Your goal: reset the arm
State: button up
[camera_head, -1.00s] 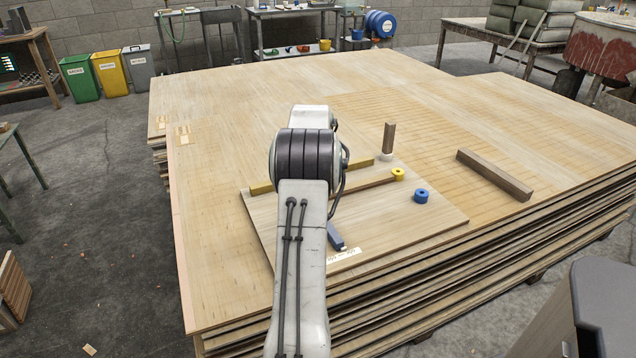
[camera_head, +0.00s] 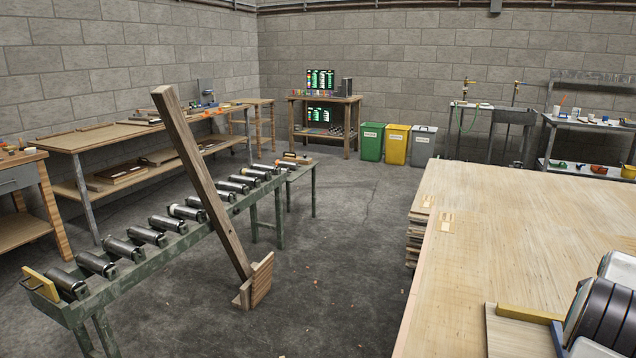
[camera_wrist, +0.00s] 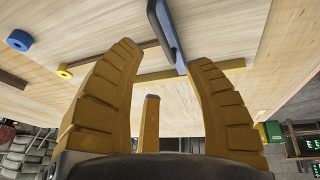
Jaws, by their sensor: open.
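My gripper (camera_wrist: 163,54) shows in the wrist view with its ochre fingers spread apart and nothing held between them. Beyond the fingertips, a dark handle-like loop with a blue part (camera_wrist: 166,30) lies over the pale wooden panel, close to a yellow bar (camera_wrist: 232,64). I cannot tell how far the fingertips are from them. In the head view only part of my arm (camera_head: 598,315) shows, at the lower right edge over the veneer stack (camera_head: 520,220); the gripper is outside that view.
In the head view, a roller conveyor (camera_head: 165,235) with a leaning wooden post (camera_head: 205,180) stands left. Green (camera_head: 371,142), yellow (camera_head: 395,145) and grey bins stand behind. Floor between is mostly clear.

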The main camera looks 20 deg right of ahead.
jog(key=s+a+f+m+g+y, duration=0.1)
jog(key=s+a+f+m+y, duration=0.2)
jog(key=a, duration=0.5)
jog(key=s+a+f+g+y, duration=0.1)
jog(key=s+a+f+y, duration=0.1)
jog(key=s+a+f, duration=0.35)
jog(key=a+r+n, duration=0.3)
jog(key=a+r, duration=0.1)
jog(key=a, duration=1.1)
jog(key=a+r+n, duration=0.3)
jog(key=a+r, duration=0.1)
jog(key=a, duration=1.2)
jog(key=w+a+r+n+t, duration=0.1)
jog(key=a+r+n, duration=0.2)
jog(key=a, duration=0.2)
jog(key=a+r+n+t, duration=0.2)
jog(key=a+r+n, duration=0.1)
jog(key=a, duration=0.2)
notch_tip(320, 180, up, 14)
jog(key=p, duration=1.3)
jog(key=shift+d+f+h+p, duration=0.15)
jog(key=shift+d+h+p, duration=0.15)
jog(key=shift+d+p, duration=0.05)
